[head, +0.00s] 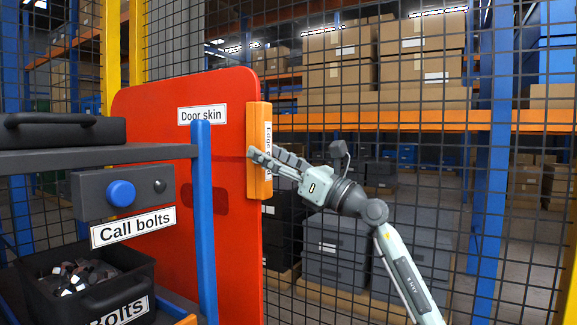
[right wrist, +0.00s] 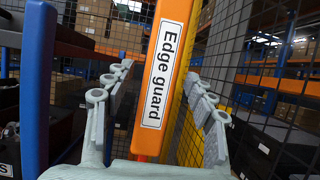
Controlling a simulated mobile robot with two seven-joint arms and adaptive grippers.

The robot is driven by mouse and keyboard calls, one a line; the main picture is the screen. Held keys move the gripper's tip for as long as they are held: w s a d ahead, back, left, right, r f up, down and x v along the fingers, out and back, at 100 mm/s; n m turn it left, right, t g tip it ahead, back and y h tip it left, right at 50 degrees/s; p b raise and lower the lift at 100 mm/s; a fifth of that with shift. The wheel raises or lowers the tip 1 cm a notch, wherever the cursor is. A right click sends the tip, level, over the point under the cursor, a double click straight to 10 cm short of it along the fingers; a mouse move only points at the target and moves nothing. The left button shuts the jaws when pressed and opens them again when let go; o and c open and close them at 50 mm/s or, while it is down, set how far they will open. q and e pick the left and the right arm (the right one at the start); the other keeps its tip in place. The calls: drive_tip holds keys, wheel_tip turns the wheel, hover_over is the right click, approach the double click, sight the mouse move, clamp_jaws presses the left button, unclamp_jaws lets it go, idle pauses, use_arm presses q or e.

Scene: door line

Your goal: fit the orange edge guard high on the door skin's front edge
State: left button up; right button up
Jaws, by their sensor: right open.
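The red door skin (head: 152,100) stands upright in the head view, with a "Door skin" label near its top. The orange edge guard (head: 257,180) is upright along the upper part of the door skin's right edge and looks seated against it. It also shows in the right wrist view (right wrist: 170,10), with a white "Edge guard" label. My right gripper (head: 257,157) is open at the guard's middle. In the right wrist view its fingers (right wrist: 158,88) stand on either side of the guard, with gaps visible. My left gripper is not in view.
A grey shelf unit with a blue post (head: 205,220) stands at the left front. It bears a blue call button (head: 121,193) and a black bolts bin (head: 85,280). Wire mesh fence (head: 440,160) stands behind, with racks of boxes beyond.

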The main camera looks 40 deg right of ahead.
drive_tip(key=v, duration=1.1)
